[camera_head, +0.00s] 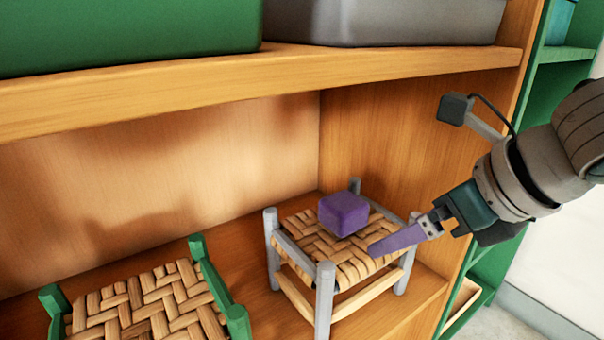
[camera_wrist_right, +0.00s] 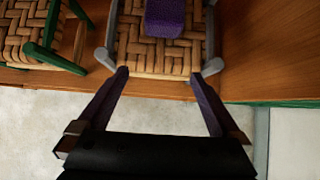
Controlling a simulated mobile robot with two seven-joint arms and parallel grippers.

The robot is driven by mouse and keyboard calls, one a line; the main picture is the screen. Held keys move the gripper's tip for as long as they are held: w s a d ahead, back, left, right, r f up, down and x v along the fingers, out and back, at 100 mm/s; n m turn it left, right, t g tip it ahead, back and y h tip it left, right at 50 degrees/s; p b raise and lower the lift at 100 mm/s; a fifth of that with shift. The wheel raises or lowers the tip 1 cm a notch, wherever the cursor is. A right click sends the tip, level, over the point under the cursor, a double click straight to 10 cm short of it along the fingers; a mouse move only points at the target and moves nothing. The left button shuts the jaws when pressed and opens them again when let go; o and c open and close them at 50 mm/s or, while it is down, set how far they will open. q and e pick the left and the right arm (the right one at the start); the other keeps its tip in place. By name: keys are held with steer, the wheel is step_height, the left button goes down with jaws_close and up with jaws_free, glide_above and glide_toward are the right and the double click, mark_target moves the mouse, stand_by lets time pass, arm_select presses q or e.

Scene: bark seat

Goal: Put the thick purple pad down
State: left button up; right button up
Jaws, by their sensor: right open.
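The thick purple pad (camera_head: 343,213) lies on the woven bark seat of a grey-legged stool (camera_head: 325,290), towards the back of the seat. In the right wrist view the pad (camera_wrist_right: 165,18) shows at the top, beyond my fingertips, resting on the weave. My right gripper (camera_head: 385,245) comes in from the right at the stool's front right side. Its purple fingers are apart with nothing between them, and the pad is clear of them in the right wrist view (camera_wrist_right: 160,82). My left gripper is in neither view.
A second stool with green posts (camera_head: 238,322) stands to the left on the same wooden shelf (camera_head: 240,260). An upper shelf board (camera_head: 200,95) hangs above, holding a green box (camera_head: 130,35) and a grey box (camera_head: 385,22). A wooden side wall (camera_head: 400,150) stands behind the grey stool.

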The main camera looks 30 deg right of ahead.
steer(key=s+a+f+m+y, duration=0.15)
steer(key=s+a+m, duration=0.35)
steer(key=a+m, duration=0.85)
steer(key=s+d+f+m+g+h, duration=0.1)
steer(key=s+m, duration=0.4)
steer(key=m, duration=0.6)
steer(key=s+d+f+m+g+h, duration=0.1)
steer(key=s+m+g, duration=0.2)
steer(key=m, duration=0.7)
steer(key=shift+s+d+f+m, duration=0.35)
steer(key=shift+s+d+f, duration=0.05)
steer(key=shift+s, duration=0.8)
